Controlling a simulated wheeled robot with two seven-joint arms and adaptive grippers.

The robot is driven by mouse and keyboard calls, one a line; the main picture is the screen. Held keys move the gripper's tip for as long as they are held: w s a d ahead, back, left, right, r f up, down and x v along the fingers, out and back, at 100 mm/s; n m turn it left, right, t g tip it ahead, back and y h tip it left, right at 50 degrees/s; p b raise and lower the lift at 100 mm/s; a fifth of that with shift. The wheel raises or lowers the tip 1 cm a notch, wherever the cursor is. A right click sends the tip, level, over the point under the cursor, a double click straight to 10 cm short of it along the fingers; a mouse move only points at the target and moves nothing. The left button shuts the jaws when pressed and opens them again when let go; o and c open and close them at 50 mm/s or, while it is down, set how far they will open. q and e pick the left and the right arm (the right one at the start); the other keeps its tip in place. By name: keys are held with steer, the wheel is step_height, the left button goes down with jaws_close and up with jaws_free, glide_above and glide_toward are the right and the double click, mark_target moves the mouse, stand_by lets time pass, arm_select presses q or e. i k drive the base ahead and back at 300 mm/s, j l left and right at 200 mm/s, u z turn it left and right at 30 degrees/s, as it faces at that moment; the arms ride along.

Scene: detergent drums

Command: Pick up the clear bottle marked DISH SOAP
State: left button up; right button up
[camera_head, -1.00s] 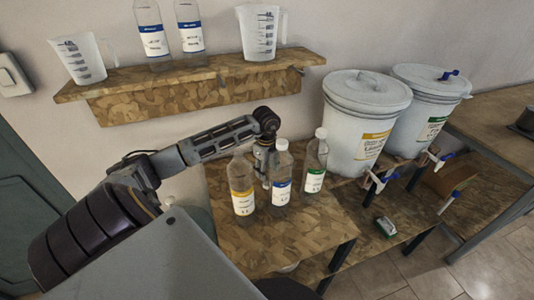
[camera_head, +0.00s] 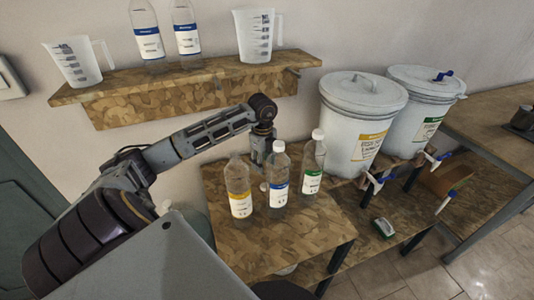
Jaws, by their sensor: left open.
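Three clear bottles stand upright in a row on the brown table. One has a yellow label (camera_head: 240,203), the middle one has a blue label and white cap (camera_head: 279,192), and the right one has a green label and white cap (camera_head: 312,181). The label words are too small to read, so I cannot tell which is marked DISH SOAP. My left gripper (camera_head: 260,154) points down just behind the yellow and blue bottles. It is open and holds nothing that I can see. Its fingertips are partly hidden by the bottles. My right gripper is not in view.
Two white lidded drums (camera_head: 363,110) (camera_head: 424,95) with blue-handled taps stand right of the bottles. A wall shelf (camera_head: 190,90) above my left arm holds two blue-labelled bottles and two measuring jugs. A green-and-white item (camera_head: 384,228) lies below. The table's front is bare.

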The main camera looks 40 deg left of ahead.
mark_target(236, 174)
steer(key=k+j, duration=0.45)
steer(key=k, duration=0.15)
steer(key=k+j, duration=0.45)
steer(key=k, duration=0.15)
steer(key=k+j, duration=0.5)
steer(key=k, duration=0.1)
